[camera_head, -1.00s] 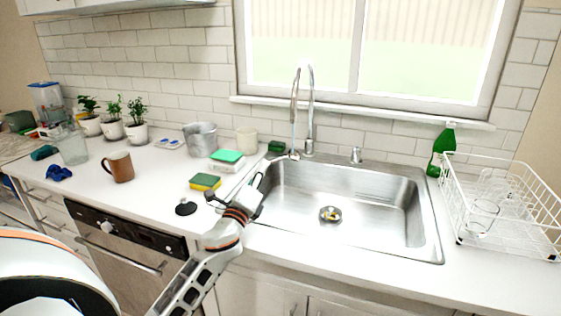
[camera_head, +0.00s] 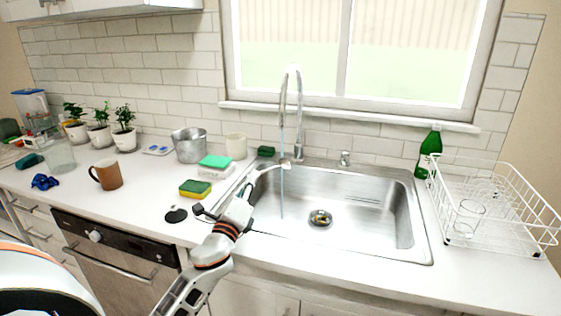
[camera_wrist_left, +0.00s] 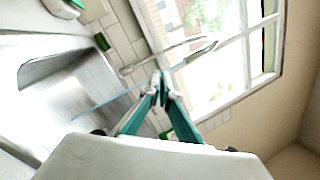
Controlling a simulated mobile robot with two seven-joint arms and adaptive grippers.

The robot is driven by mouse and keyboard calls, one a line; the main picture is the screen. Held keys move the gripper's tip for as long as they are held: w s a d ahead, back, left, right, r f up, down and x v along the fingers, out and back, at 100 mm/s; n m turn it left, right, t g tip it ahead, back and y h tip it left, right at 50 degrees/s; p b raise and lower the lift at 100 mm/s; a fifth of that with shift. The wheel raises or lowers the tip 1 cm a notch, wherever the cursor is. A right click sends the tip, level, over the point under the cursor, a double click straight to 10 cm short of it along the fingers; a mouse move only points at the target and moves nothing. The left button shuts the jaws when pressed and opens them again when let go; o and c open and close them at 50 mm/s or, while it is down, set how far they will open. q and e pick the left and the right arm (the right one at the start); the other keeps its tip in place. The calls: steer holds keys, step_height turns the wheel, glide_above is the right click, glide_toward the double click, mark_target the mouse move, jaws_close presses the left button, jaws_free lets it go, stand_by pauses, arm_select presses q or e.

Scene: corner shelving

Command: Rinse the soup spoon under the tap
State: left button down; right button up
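The tap (camera_head: 299,115) arches over the sink (camera_head: 375,210). A thin bluish stream of water (camera_head: 282,190) runs down from its spout. My left gripper (camera_head: 250,186) is over the sink's left edge, with its fingers nearly together. A slim pale, curved piece, seemingly the soup spoon (camera_head: 268,167), reaches from the fingertips toward the stream. I cannot tell if it touches the water. In the left wrist view, the teal fingers (camera_wrist_left: 161,84) converge beside the tap (camera_wrist_left: 180,50) and the stream (camera_wrist_left: 105,103); the spoon is not clear there. My right gripper is out of view.
A yellow-green sponge (camera_head: 195,188), a black stopper (camera_head: 176,213), a brown mug (camera_head: 106,175) and a metal bucket (camera_head: 189,145) stand left of the sink. A green bottle (camera_head: 428,152) and a white dish rack (camera_head: 510,225) are on the right.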

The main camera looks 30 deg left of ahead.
arm_select(q)
steer(key=shift+s+d, duration=0.25)
steer(key=shift+s, duration=0.6)
steer(key=shift+s+d, duration=0.3)
steer(key=shift+s, duration=0.55)
steer(key=shift+s+d, duration=0.25)
steer(key=shift+s, duration=0.6)
steer(key=s+d+r+p, duration=0.1)
steer(key=s+r+p, duration=0.3)
steer(key=shift+s+d, duration=0.2)
steer(key=shift+s, duration=0.2)
